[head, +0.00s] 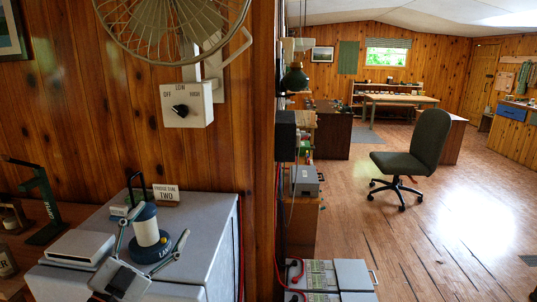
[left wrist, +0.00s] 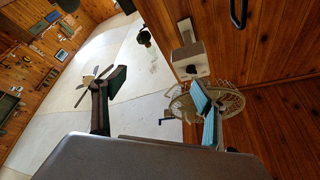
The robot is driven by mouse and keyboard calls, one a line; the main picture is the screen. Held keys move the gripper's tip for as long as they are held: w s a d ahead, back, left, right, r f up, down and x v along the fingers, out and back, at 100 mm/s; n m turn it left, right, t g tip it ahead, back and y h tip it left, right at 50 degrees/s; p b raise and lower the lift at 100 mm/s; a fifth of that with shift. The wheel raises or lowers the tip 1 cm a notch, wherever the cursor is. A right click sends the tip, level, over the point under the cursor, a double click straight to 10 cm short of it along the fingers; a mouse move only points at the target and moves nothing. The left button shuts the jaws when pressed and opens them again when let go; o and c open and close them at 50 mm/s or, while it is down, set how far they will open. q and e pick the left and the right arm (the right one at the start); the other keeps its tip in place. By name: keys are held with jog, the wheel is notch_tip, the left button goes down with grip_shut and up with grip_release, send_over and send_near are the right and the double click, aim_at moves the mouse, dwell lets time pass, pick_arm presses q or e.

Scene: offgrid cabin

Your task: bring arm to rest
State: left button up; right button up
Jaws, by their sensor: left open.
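My left gripper (head: 155,226) is low in the head view, above the top of a white appliance (head: 205,215). Its two fingers are spread wide and nothing is held. A blue and white lantern-like object (head: 147,232) shows between the fingers in the picture; I cannot tell whether they touch it. In the left wrist view the left gripper (left wrist: 155,108) also has its fingers apart, with a wall fan (left wrist: 235,101) behind the right finger. My right gripper is in neither view.
The wall fan (head: 172,25) and its switch box (head: 187,106) hang above the appliance. A sign (head: 165,195) and a grey box (head: 78,247) stand on it. A dark green stand (head: 46,208) is at left. An office chair (head: 405,155) stands on open floor at right.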

pick_arm(q)
jog(key=s+a+f+n+g+y, duration=0.3)
jog(key=s+a+f+y, duration=0.15)
jog(key=f, duration=0.35)
jog(key=s+a+f+n+g+y, duration=0.2)
jog(key=s+a+f+n+y, duration=0.1)
jog(key=a+f+y, duration=0.3)
jog(key=s+a+f+m+g+y, duration=0.1)
jog(key=s+f+m+g, duration=0.1)
jog(key=s+f+g, duration=1.1)
jog(key=s+d+f+n+t+h, duration=0.2)
jog(key=d+f+t+h, duration=0.4)
jog(key=d+f, duration=0.8)
notch_tip(320, 180, down, 3)
jog(key=shift+s+d+f+n+t+h, duration=0.15)
jog(key=shift+s+d+n+t+h, duration=0.25)
jog(key=shift+n+t, duration=0.4)
